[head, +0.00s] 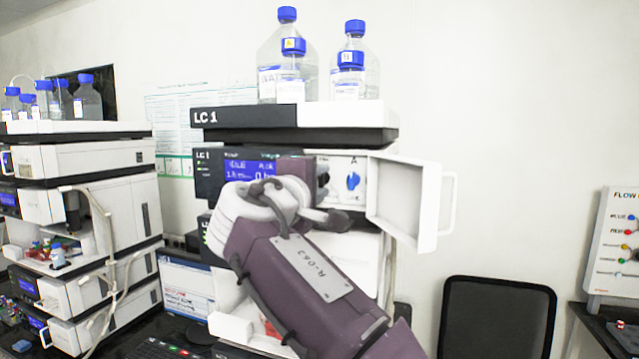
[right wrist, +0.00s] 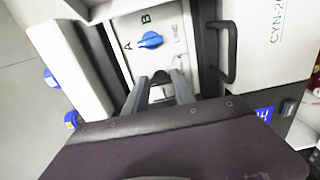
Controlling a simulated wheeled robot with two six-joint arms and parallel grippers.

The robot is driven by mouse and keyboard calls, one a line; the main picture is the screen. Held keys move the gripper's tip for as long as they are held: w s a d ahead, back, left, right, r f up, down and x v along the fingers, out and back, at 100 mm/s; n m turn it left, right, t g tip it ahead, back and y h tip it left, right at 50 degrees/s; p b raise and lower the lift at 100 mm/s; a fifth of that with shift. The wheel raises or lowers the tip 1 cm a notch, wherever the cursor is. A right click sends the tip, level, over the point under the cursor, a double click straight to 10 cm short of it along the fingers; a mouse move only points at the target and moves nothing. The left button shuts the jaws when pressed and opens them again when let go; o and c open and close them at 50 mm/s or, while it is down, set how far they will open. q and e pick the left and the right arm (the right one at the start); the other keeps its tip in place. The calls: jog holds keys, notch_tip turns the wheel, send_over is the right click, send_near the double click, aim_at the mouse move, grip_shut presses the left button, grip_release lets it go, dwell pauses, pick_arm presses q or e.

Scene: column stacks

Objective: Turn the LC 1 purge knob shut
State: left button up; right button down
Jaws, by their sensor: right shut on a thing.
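The LC 1 pump module (head: 235,168), with a lit blue screen, stands in the stack under the LC 1 top tray (head: 345,115). Its white door (head: 405,200) is swung open to the right. Behind it, the front panel has a blue selector knob (head: 353,181), which also shows beside the letters A and B in the right wrist view (right wrist: 150,40). My right gripper (right wrist: 161,80) is shut on a dark knob (right wrist: 160,77) just below the blue one in that view. The fingers and hand hide much of the dark knob. My left gripper is not in view.
Blue-capped bottles (head: 290,65) stand on the top tray. The open door's handle (head: 448,205) juts out to the right of my arm. A second instrument stack (head: 85,200) stands at left, and a black chair (head: 497,318) at lower right.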

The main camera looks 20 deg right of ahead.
jog(key=shift+r, duration=0.25)
jog(key=c, duration=1.3)
grip_release()
jog(key=shift+w+d+f, duration=0.1)
jog(key=shift+w+f, duration=0.1)
jog(key=shift+w, duration=0.05)
jog(key=b+v, duration=0.1)
jog(key=v, duration=0.8)
jog(key=shift+b, duration=0.4)
